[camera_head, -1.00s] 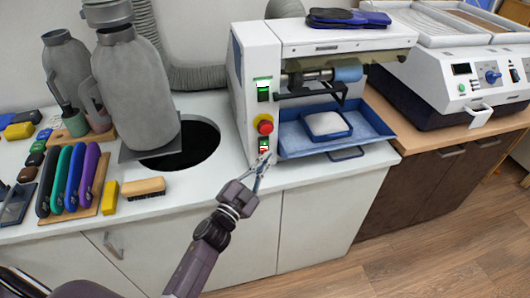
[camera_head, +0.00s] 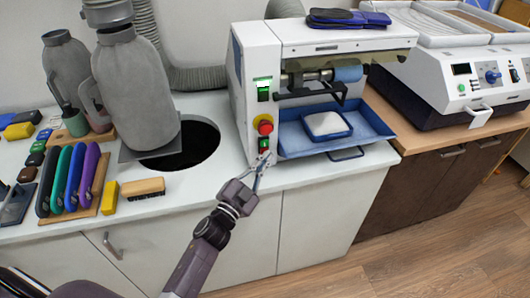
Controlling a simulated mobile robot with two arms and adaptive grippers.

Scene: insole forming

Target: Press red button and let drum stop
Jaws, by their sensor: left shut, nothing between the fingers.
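The white grinding machine (camera_head: 262,60) stands on the counter with a blue drum (camera_head: 347,71) on its shaft. On its front left are an upper green switch (camera_head: 263,90), a large red knob on a yellow collar (camera_head: 265,127), and a lower switch panel with a green button (camera_head: 265,143) and a red part below it, mostly behind my fingers. My left gripper (camera_head: 264,160) is shut and empty, its fingertips at the bottom of this lower panel. I cannot tell whether they touch the red button. A still picture does not show whether the drum turns. My right gripper is out of view.
A blue tray (camera_head: 375,128) with a white-filled blue box (camera_head: 327,125) sits right of my gripper. A grey bottle-shaped unit (camera_head: 135,90), a round dark hole (camera_head: 195,148), a brush (camera_head: 143,188) and several coloured tools are left. The counter's front edge is below my gripper.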

